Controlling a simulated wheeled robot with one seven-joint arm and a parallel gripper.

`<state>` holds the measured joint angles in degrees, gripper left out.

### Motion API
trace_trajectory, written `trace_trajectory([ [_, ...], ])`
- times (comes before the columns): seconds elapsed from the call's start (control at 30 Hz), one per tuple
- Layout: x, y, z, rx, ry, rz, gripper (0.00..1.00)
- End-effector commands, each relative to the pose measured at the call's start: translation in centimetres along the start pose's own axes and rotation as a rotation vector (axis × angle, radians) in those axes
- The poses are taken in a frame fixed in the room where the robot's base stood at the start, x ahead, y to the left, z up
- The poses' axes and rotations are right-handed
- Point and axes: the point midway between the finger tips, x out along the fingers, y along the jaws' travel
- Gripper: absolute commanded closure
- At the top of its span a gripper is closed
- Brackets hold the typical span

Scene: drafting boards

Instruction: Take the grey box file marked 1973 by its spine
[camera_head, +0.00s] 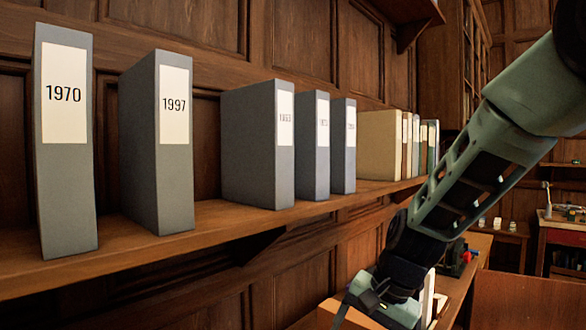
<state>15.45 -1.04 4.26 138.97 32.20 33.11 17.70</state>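Several grey box files stand upright on a wooden shelf. The nearest reads 1970 (66,140) and the one beside it reads 1997 (172,140). Farther right stand three more: one with a small label (284,150), a bluish-grey one whose label looks like 1973 (314,150), and a third (343,145). Their labels are too small to read surely. My gripper (372,312) is low at the bottom of the picture, below the shelf and right of these files, apart from them. Its fingertips run to the frame edge, so its opening is unclear.
Cream, brown and green volumes (385,145) stand at the shelf's far end, close to my arm. The wooden shelf (130,250) has bare room between the files. A lower surface (455,295) with white and dark objects lies behind my gripper. A bench (563,225) stands far right.

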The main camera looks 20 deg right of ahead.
Motion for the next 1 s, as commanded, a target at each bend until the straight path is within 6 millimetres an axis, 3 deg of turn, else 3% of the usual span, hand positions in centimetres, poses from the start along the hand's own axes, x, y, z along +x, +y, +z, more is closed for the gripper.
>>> trace_trajectory([
  [0.17,-5.0,-5.4,-3.5,0.627,-0.132,-0.292,0.22],
  [0.3,-11.6,-10.1,-7.6,1.053,-0.320,-0.593,0.22],
  [0.5,-21.6,-13.4,-12.9,1.372,-0.607,-0.960,0.22],
  [0.6,-24.9,-13.9,-14.3,1.430,-0.707,-1.070,0.22],
  [0.73,-26.9,-14.4,-15.2,1.457,-0.771,-1.133,0.22],
  [1.0,-25.3,-18.9,-16.2,1.458,-0.773,-1.124,0.22],
])
